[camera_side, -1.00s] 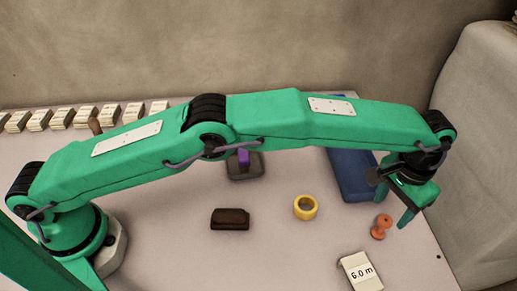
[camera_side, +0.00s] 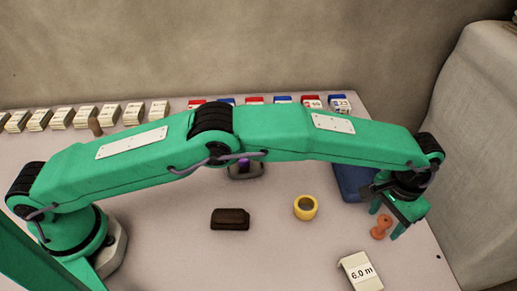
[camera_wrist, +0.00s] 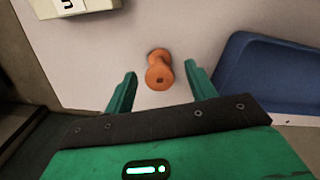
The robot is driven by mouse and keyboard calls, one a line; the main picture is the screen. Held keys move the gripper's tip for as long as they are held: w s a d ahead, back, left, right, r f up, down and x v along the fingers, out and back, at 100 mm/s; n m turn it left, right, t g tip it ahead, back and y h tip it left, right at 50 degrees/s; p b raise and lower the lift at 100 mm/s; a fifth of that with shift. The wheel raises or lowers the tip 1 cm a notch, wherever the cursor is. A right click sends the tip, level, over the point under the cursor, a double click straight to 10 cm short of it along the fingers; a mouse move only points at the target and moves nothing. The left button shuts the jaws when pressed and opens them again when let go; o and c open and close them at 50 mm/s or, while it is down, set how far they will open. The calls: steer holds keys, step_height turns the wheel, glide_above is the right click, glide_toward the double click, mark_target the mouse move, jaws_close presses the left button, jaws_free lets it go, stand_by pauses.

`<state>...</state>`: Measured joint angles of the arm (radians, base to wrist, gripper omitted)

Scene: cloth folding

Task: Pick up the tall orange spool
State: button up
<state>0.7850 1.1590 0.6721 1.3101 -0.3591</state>
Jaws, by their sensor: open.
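The orange spool (camera_side: 381,227) stands on the table toward the right in the side view, below my gripper. In the wrist view my gripper (camera_wrist: 160,76) has one finger on each side of the spool, with visible gaps. I cannot tell how far the fingertips are above the table.
A blue tray (camera_wrist: 265,72) lies close to the right finger in the wrist view. Several small boxes line the back.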

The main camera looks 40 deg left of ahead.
mark_target(385, 220)
steer(key=shift+f, duration=1.7)
steer(key=c, duration=1.1)
steer(key=shift+o, duration=0.2)
steer(key=shift+r, duration=0.15)
steer(key=shift+r, duration=1.4)
steer(key=s+d+r, duration=0.3)
steer(key=s+r, duration=0.5)
steer(key=s, duration=0.3)
steer(key=shift+s, duration=0.2)
